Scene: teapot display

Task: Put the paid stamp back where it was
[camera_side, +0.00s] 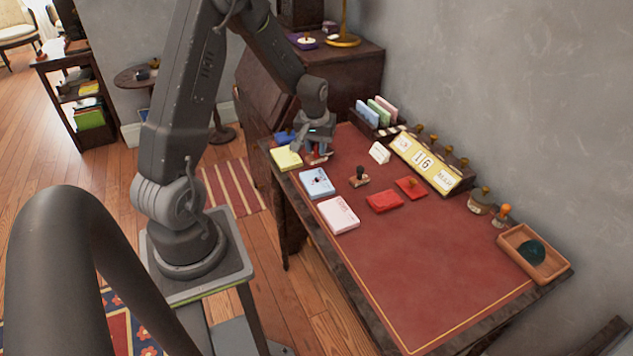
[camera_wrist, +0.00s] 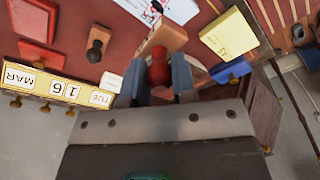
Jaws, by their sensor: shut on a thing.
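My gripper (camera_side: 318,146) is low over the far end of the red desk top. In the wrist view my gripper (camera_wrist: 157,82) is shut on a stamp with a red knob (camera_wrist: 158,67) and a wooden block (camera_wrist: 167,37). No lettering on it can be read, so I cannot tell whether it is the paid stamp. Whether its base touches the desk is unclear. Another stamp, dark-handled (camera_side: 360,177), stands upright on the desk; it also shows in the wrist view (camera_wrist: 95,50).
Yellow (camera_side: 286,158), blue (camera_side: 317,183) and pink (camera_side: 338,215) paper pads line the front edge. Red ink pads (camera_side: 384,201) lie mid-desk. A blue pad (camera_wrist: 230,70) is close beside my gripper. The near desk is clear beside a wooden tray (camera_side: 512,246).

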